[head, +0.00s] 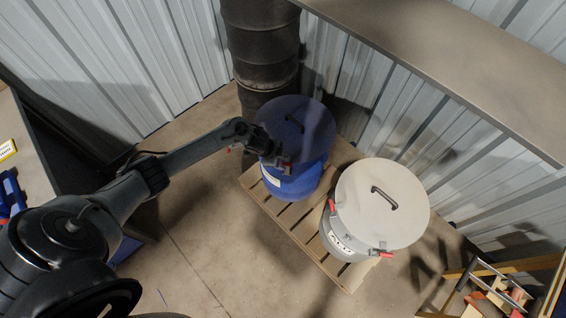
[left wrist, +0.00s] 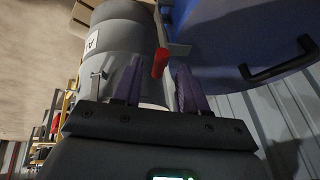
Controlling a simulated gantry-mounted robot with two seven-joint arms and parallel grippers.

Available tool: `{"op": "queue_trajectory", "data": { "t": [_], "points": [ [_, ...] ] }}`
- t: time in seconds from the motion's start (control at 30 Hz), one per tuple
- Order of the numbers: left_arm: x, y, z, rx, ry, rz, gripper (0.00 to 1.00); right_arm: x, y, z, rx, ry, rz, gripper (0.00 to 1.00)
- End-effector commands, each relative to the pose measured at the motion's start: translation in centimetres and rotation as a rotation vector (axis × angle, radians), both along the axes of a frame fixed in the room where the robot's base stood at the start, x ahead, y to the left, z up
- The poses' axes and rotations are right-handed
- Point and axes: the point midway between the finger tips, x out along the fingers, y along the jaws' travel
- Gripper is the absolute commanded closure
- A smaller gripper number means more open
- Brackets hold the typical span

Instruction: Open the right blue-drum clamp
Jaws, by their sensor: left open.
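The blue drum (head: 292,184) stands on a pallet with its blue lid (head: 312,122) on. In the left wrist view the lid (left wrist: 235,62) fills the upper right, with a black handle on it. A red clamp lever (head: 287,168) is at the lid's front edge, beside my left gripper (head: 276,160). In the left wrist view the red lever (left wrist: 160,63) points toward the gap between the two open fingers of my left gripper (left wrist: 157,80). I cannot tell whether they touch it. My right gripper is not in view.
A grey-white drum (head: 345,243) with a pale lid (head: 405,205) and red clamp levers stands right of the blue drum on the wooden pallet (head: 298,227). Dark stacked drums (head: 262,45) stand behind. A beam (head: 450,60) crosses the upper right. The floor in front is mostly clear.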

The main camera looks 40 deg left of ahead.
Motion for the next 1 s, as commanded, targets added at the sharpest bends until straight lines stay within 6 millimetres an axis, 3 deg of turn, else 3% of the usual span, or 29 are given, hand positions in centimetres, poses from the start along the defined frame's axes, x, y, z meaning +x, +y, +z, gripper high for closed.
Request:
{"op": "queue_trajectory", "data": {
  "t": [0.13, 0.47, 0.5, 0.77, 1.0],
  "points": [
    [0.31, -0.27, -1.02, 0.000, 0.002, 0.001, 0.58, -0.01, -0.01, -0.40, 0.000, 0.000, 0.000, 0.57],
    [0.43, -0.35, -1.20, 0.000, 0.001, -0.001, 0.58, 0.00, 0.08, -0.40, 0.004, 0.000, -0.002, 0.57],
    [0.43, -0.34, -1.19, 0.000, 0.001, -0.001, 0.59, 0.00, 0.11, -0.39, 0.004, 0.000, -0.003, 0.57],
    [0.42, -0.34, -1.19, 0.000, 0.001, -0.001, 0.99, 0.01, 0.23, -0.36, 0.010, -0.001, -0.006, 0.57],
    [0.42, -0.33, -1.20, 0.000, 0.001, -0.001, 1.00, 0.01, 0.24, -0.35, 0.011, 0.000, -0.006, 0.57]
  ]
}}
